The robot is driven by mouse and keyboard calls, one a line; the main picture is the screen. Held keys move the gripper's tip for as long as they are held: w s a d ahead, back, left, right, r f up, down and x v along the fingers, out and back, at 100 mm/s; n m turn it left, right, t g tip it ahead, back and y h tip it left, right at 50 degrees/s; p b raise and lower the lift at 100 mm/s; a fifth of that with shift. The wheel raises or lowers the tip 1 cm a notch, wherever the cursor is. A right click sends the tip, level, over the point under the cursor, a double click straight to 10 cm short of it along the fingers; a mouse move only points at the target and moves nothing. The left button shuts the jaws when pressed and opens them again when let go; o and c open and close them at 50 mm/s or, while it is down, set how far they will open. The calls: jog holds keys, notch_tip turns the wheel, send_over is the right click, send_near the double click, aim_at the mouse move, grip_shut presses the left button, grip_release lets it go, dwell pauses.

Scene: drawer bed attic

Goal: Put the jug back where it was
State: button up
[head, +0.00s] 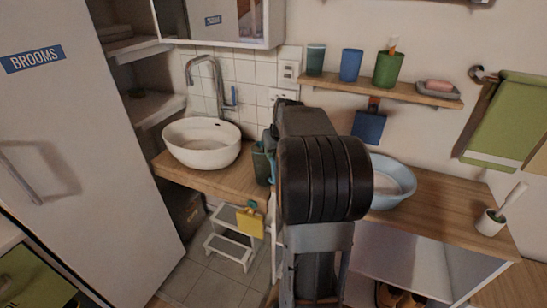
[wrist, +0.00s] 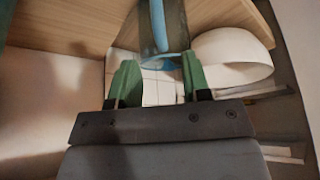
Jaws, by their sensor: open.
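My gripper (wrist: 160,63) is open in the wrist view, its two green fingers apart. A blue, handle-like strip (wrist: 159,28) shows just beyond the fingertips, with grey surfaces beside it. It may be part of the jug, but I cannot tell for sure. In the head view a dark green vessel (head: 261,166), possibly the jug, stands on the wooden counter (head: 222,185) right of the white basin. My arm partly covers it. The gripper's fingers are mostly hidden there behind my arm, and I cannot tell whether they touch anything.
The white basin (head: 202,145) and tap (head: 207,75) are at the left. A blue bowl (head: 397,180) is right of my arm. A shelf (head: 390,90) above holds cups. A step stool (head: 230,247) stands below. A brush holder (head: 490,223) is at the right. Bare counter (head: 445,205) lies between.

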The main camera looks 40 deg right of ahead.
jog(key=d+v, duration=0.1)
jog(key=v, duration=0.4)
jog(key=s+a+f+n+y, duration=0.1)
jog(key=s+a+f+n, duration=0.15)
jog(key=a, duration=1.25)
jog(key=s+a+f+g, duration=0.2)
jog(key=s+a+f, duration=0.4)
jog(key=s+a, duration=0.55)
notch_tip(320, 180, up, 9)
jog(key=t+p, duration=0.1)
jog(key=p, duration=0.7)
jog(key=shift+w+a+f+n, duration=0.15)
jog(key=shift+f+n, duration=0.1)
jog(key=shift+n, duration=0.2)
